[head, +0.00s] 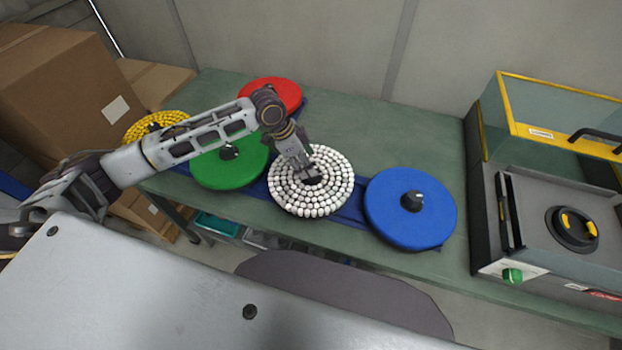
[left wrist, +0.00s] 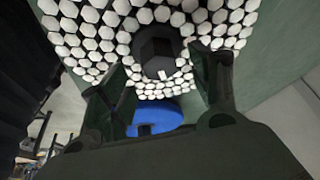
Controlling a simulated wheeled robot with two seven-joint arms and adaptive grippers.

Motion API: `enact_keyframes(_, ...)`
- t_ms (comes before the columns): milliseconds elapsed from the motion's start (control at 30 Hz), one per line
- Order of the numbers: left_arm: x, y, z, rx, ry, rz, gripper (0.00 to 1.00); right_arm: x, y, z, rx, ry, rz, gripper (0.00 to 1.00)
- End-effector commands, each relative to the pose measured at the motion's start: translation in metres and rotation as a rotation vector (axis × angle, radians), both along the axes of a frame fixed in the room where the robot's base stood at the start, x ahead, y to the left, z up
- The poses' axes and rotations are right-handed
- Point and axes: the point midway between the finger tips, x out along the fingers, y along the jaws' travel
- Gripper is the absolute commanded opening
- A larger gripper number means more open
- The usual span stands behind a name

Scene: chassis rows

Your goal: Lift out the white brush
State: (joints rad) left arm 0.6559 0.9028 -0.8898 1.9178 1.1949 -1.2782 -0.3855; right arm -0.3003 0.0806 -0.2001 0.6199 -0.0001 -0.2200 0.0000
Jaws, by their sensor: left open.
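The white brush (head: 330,201) is a round disc covered in white bristle tufts, lying on the blue rack on the green table, in the middle of the head view. Its dark central hub (left wrist: 158,52) shows in the left wrist view, with the white tufts around it. My left gripper (head: 309,177) is above the brush at its hub. In the left wrist view its two open fingers (left wrist: 160,85) stand on either side of the hub; I cannot tell whether they touch it. My right gripper is not in view.
A green disc (head: 222,174) and a blue disc (head: 390,213) flank the brush closely. A red disc (head: 283,90) and a yellow brush (head: 145,125) lie farther left. A machine with a glass cover (head: 555,105) stands right. Cardboard boxes (head: 65,90) stand left.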

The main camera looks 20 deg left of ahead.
Motion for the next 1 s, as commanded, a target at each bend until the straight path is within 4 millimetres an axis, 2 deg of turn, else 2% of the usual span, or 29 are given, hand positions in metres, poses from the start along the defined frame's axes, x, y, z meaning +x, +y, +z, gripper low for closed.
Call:
enact_keyframes(400,0.006,-0.015,-0.036,0.0,0.001,0.0,0.62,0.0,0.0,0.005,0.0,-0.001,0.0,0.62)
enact_keyframes(900,0.006,-0.016,-0.038,0.001,0.001,-0.001,0.62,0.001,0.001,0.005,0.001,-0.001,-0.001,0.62)
enact_keyframes(1000,0.006,-0.016,-0.038,0.001,0.001,-0.001,0.5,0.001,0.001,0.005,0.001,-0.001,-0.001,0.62)
